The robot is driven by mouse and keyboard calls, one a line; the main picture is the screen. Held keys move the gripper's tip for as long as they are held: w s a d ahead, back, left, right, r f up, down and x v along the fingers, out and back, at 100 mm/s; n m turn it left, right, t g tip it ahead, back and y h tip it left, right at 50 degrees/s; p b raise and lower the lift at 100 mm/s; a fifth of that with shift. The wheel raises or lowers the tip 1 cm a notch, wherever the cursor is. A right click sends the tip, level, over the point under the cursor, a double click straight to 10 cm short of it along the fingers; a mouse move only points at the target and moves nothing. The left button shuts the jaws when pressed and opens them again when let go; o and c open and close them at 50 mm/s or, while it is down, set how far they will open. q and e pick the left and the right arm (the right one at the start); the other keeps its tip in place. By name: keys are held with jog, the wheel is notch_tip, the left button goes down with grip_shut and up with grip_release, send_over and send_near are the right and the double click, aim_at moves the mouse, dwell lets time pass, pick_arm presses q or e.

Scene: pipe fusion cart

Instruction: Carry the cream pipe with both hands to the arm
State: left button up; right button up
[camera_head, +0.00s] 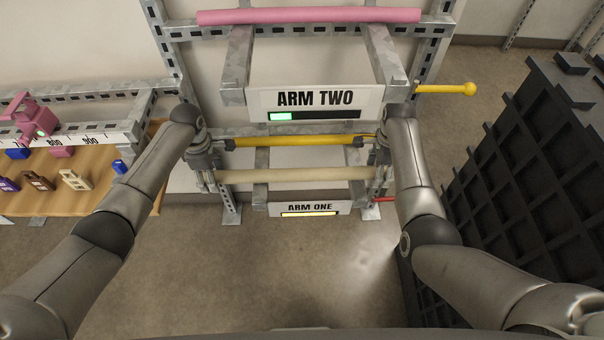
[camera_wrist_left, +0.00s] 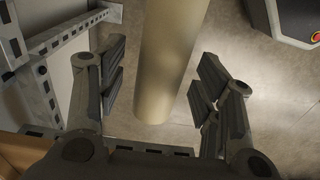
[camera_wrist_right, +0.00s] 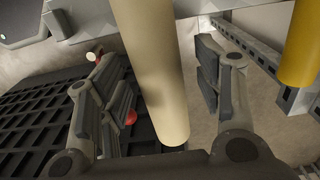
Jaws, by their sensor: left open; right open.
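The cream pipe (camera_head: 300,174) lies level across the picture in the head view, just above the ARM ONE sign (camera_head: 309,208). I cannot tell exactly what bears it. My left gripper (camera_head: 208,182) is at its left end and my right gripper (camera_head: 379,180) at its right end. In the left wrist view the pipe (camera_wrist_left: 170,60) runs between the spread fingers (camera_wrist_left: 160,85), with gaps on both sides. In the right wrist view the pipe (camera_wrist_right: 150,65) also stands between open fingers (camera_wrist_right: 160,85), apart from both.
A yellow pipe (camera_head: 295,141) lies behind the cream one, below the ARM TWO sign (camera_head: 315,99). A pink pipe (camera_head: 310,16) lies on the upper arm. A black gridded block (camera_head: 530,160) stands at right, a wooden bench (camera_head: 85,200) at left. Floor in front is clear.

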pick_arm(q)
jog(key=shift+c, duration=0.2)
pick_arm(e)
jog(key=shift+c, duration=0.2)
pick_arm(q)
grip_shut()
pick_arm(e)
grip_shut()
pick_arm(q)
jog(key=shift+r, duration=0.1)
pick_arm(e)
jog(key=shift+w+r, duration=0.1)
